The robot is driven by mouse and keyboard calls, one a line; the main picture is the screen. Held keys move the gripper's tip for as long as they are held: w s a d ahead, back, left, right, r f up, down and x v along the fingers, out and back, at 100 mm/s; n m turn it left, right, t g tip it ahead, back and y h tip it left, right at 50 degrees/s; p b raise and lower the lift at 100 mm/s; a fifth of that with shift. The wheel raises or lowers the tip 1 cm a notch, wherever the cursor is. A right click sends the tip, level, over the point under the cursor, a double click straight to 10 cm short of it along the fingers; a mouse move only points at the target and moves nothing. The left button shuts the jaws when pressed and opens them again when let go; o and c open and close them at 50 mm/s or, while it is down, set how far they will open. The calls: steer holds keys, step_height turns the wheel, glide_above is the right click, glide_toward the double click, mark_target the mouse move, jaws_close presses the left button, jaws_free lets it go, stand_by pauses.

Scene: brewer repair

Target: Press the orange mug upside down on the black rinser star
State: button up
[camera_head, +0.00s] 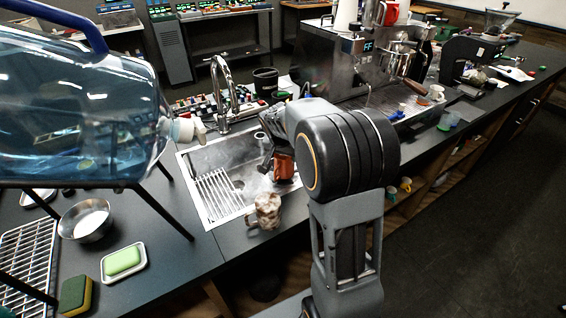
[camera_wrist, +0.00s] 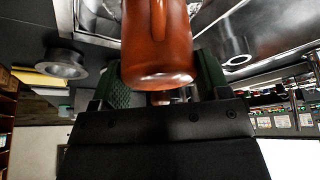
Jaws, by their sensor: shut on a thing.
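The orange mug (camera_head: 284,166) is over the sink in the head view, partly hidden by my arm. In the wrist view the orange mug (camera_wrist: 160,45) fills the top middle, its handle facing the camera. That view looks inverted, so the mug's closed base seems to face up; its rim is out of frame. My gripper (camera_head: 276,158) is shut on the mug, with green finger pads (camera_wrist: 163,85) on both sides of it. I cannot make out the black rinser star in either view. Whether the mug touches anything below is hidden.
The steel sink (camera_head: 212,165) has a drying grid and a tall faucet (camera_head: 222,90) behind it. A brown-and-white mug (camera_head: 267,212) stands at the sink's front edge. A large blue water bottle (camera_head: 75,110) is at left; the espresso machine (camera_head: 335,65) is behind right.

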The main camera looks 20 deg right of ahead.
steer(key=shift+r+p, duration=1)
steer(key=shift+r, duration=0.5)
stand_by(0.9)
steer(key=shift+r+p, duration=1.8)
steer(key=shift+r, duration=1.2)
